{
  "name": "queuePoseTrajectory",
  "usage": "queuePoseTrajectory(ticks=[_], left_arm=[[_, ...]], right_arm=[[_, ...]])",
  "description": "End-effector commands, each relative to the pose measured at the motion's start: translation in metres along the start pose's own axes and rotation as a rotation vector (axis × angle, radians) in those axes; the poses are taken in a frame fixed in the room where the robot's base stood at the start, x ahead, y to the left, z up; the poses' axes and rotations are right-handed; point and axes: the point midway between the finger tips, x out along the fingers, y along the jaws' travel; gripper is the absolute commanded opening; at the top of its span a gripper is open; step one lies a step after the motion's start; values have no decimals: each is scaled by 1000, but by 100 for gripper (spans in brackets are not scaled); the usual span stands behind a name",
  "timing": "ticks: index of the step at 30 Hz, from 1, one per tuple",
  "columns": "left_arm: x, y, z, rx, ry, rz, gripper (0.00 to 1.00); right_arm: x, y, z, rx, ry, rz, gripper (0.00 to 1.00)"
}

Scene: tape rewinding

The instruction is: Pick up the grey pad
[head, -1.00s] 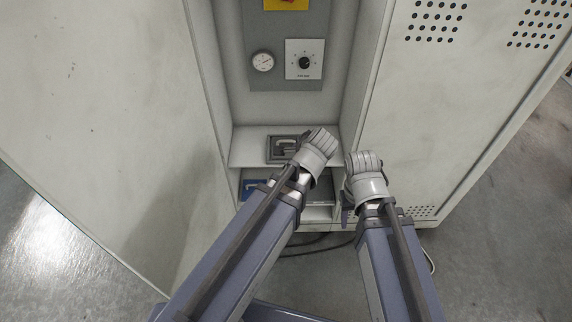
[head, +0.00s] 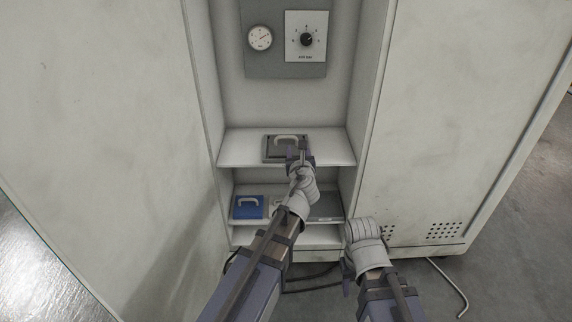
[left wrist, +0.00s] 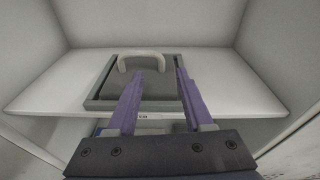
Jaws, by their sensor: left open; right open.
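The grey pad (head: 271,152) lies in a dark frame on the upper shelf of the open cabinet, with a pale arched handle on its top. It also shows in the left wrist view (left wrist: 158,88), its handle standing near the back left. My left gripper (head: 302,152) is at the front edge of that shelf, in front of the pad's right part. Its two purple fingers (left wrist: 158,73) are open and point toward the pad, with nothing between them but the view of the pad. My right gripper (head: 364,228) hangs in front of the cabinet's right side; its fingers are hard to make out.
A blue pad (head: 248,212) with a pale handle sits on the lower shelf at the left. Another dark grey item (head: 326,206) lies to its right, partly behind my left arm. A gauge (head: 258,38) and a dial (head: 306,38) are on the back panel. Cabinet walls stand close on both sides.

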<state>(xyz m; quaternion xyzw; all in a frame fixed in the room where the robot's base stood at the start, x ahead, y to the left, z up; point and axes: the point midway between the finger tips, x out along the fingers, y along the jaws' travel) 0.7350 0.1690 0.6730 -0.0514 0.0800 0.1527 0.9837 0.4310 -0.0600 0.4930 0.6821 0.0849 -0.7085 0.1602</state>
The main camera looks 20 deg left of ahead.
Motion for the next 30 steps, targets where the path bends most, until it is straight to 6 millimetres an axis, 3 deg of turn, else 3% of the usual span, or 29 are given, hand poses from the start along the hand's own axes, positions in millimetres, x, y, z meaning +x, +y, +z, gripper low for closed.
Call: queuePoseTrajectory(ticks=[3,11,18,25,30], left_arm=[[5,-1,-8,62,-18,-16,51],[9,-3,-7,84,-24,-23,51],[32,-3,-6,84,-24,-21,51],[38,-3,-6,82,-23,-21,51],[61,-2,-7,80,-23,-21,51]], right_arm=[[13,-1,-1,-1,0,0,50],[13,-1,-1,-1,0,0,50],[17,-2,-1,0,0,0,50],[18,-2,-1,1,0,0,50],[22,-2,-1,1,0,0,50]])
